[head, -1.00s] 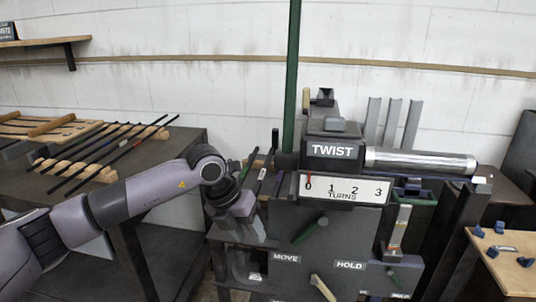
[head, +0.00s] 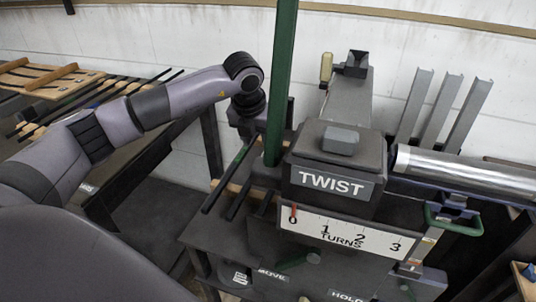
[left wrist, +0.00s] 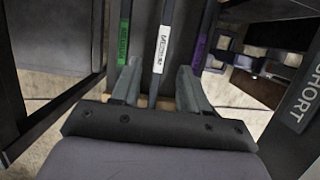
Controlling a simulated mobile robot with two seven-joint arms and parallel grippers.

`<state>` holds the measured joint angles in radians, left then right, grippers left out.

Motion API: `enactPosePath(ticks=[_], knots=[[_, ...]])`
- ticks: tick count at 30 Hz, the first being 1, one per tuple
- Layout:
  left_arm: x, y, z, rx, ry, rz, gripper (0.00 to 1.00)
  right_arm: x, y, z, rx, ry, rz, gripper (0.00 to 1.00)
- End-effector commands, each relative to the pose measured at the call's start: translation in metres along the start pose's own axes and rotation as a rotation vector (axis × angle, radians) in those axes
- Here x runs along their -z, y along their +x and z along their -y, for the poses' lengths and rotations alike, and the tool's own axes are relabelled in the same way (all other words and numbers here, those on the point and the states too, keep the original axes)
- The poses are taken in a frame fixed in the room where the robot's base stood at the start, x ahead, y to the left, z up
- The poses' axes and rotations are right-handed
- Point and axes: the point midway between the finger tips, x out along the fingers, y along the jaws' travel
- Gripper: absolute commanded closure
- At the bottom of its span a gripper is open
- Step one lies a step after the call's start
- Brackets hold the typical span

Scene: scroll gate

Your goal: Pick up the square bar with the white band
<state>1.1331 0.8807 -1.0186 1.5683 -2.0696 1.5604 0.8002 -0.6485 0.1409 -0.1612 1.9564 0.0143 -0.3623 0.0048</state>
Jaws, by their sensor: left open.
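The square bar with the white band (left wrist: 162,50) is dark and stands in the middle of the left wrist view. It lies between the two fingers of my left gripper (left wrist: 159,88), which are open and spread to either side of it. Whether they touch it cannot be told. A bar with a green band (left wrist: 124,40) is to its left and one with a purple band (left wrist: 203,45) to its right. In the head view my left gripper (head: 247,122) is beside the green post, its fingers mostly hidden. My right gripper is not in view.
The green post (head: 281,80) stands close to my left gripper. The TWIST box (head: 335,183) and its silver cylinder (head: 465,175) are to the right. Dark bars (head: 228,178) lie below the gripper. A table with several rods (head: 75,98) is at the left.

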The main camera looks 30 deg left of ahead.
Motion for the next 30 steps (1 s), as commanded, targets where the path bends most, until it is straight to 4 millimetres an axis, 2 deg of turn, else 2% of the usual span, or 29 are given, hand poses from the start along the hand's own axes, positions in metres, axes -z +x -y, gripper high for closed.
enactPosePath(ticks=[12,15,22,26,30], knots=[[0.001,0.056,0.003,0.001,0.0,-0.004,0.55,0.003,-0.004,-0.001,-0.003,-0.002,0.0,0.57],[0.001,0.063,0.002,0.0,0.001,-0.003,0.55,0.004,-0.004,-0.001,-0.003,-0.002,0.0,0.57],[0.0,0.064,0.003,0.001,0.002,-0.001,0.55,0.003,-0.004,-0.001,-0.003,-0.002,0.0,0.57],[0.0,0.064,0.003,0.001,0.002,-0.001,0.98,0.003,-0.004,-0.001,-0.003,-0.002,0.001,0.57],[0.0,0.064,0.003,0.001,0.002,-0.001,1.0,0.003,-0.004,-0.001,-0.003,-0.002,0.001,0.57]])
